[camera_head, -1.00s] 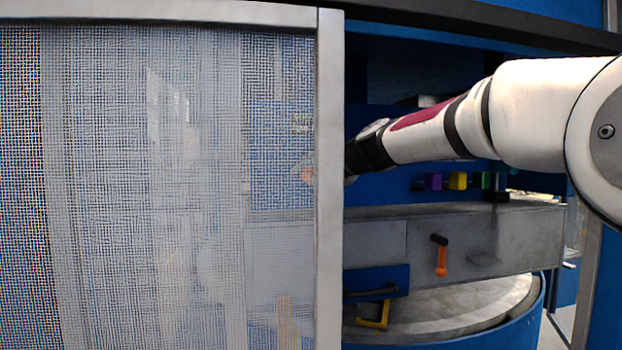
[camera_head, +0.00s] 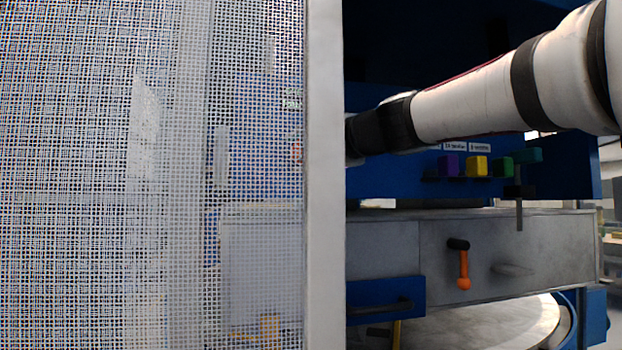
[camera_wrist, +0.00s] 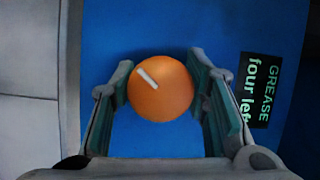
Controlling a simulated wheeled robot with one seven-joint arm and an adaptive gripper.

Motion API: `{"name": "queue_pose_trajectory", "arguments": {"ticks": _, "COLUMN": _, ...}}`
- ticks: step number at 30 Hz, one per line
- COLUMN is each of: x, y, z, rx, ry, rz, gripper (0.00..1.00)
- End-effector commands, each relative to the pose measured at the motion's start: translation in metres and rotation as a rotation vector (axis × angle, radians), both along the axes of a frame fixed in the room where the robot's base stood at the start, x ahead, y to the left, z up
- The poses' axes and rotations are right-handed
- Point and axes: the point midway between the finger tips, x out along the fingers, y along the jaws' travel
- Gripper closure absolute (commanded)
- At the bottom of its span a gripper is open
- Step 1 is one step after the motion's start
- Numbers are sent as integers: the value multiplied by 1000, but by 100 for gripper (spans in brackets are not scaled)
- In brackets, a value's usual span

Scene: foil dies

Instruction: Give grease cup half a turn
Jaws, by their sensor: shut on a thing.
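The grease cup (camera_wrist: 160,95) is a round orange knob with a short white mark on its upper left, set against a blue panel (camera_wrist: 150,30) in the wrist view. My gripper (camera_wrist: 162,92) has a finger on each side of the cup and is shut on it. A black label (camera_wrist: 262,90) with green lettering, "GREASE" and "four left", is to the right of the cup. In the head view a mesh guard hides my gripper almost fully; a small orange spot (camera_head: 297,152) shows through the mesh.
The mesh guard (camera_head: 150,230) with its grey frame post (camera_head: 324,220) fills the left. Purple (camera_head: 449,166), yellow (camera_head: 476,167) and green (camera_head: 502,167) blocks sit below my arm. An orange-handled lever (camera_head: 463,270) is on the grey bar (camera_head: 395,238). A round plate (camera_head: 480,325) lies below.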

Motion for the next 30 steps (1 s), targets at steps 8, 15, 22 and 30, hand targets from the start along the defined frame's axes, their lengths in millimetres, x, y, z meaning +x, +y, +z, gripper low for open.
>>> {"name": "queue_pose_trajectory", "arguments": {"ticks": 8, "x": 2, "y": 0, "z": -4, "rx": 221, "ry": 60, "rz": 1, "gripper": 86}}
{"name": "queue_pose_trajectory", "arguments": {"ticks": 15, "x": 1, "y": 0, "z": -3, "rx": 437, "ry": 123, "rz": 2, "gripper": 86}}
{"name": "queue_pose_trajectory", "arguments": {"ticks": 22, "x": 1, "y": 0, "z": -2, "rx": 647, "ry": 184, "rz": 1, "gripper": 86}}
{"name": "queue_pose_trajectory", "arguments": {"ticks": 30, "x": 1, "y": -1, "z": -1, "rx": 893, "ry": 256, "rz": 1, "gripper": 86}}
